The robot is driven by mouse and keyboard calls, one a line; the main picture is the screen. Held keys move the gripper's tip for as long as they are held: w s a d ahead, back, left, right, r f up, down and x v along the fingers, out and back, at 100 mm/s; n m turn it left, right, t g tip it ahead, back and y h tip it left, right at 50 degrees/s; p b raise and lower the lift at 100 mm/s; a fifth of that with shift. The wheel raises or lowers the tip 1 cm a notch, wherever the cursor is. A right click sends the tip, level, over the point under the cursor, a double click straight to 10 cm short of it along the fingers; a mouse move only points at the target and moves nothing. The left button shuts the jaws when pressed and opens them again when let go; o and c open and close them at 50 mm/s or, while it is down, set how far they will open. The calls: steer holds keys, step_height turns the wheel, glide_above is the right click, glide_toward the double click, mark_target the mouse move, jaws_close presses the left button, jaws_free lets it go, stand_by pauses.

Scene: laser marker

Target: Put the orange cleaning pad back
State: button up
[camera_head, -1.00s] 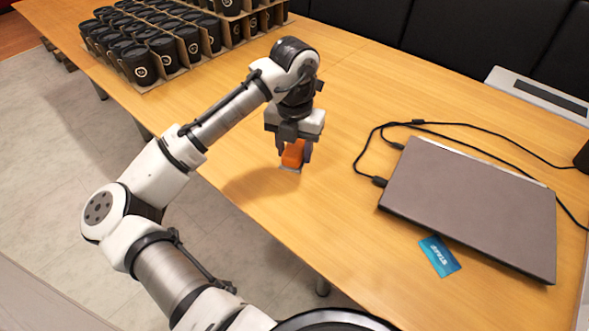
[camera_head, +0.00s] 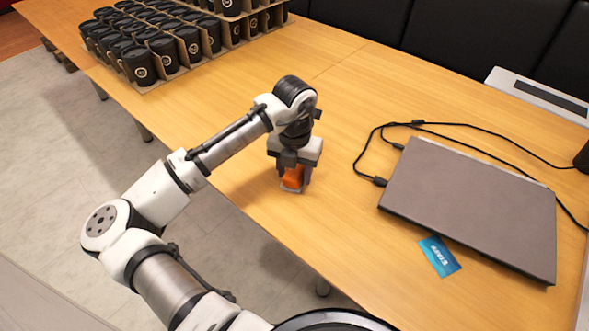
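The orange cleaning pad (camera_head: 293,178) is a small orange block with a pale grey underside. It is between the two fingers of my gripper (camera_head: 292,182), over the wooden table (camera_head: 345,240) left of the laptop. My gripper points straight down and is shut on the pad. The pad's underside is at or very near the table surface; I cannot tell for sure whether it touches. The fingers and palm hide its sides and top.
A closed grey laptop (camera_head: 470,207) lies on the right, with black cables (camera_head: 365,150) beside and behind it. A blue staff card (camera_head: 439,256) lies in front of it. Black cups (camera_head: 139,66) in cardboard trays stand at the back left.

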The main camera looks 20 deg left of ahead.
mark_target(295, 171)
steer(key=o, duration=0.3)
steer(key=shift+o, duration=0.2)
steer(key=shift+r, duration=0.1)
step_height(295, 171, up, 12)
steer(key=shift+r, duration=0.1)
stand_by(0.4)
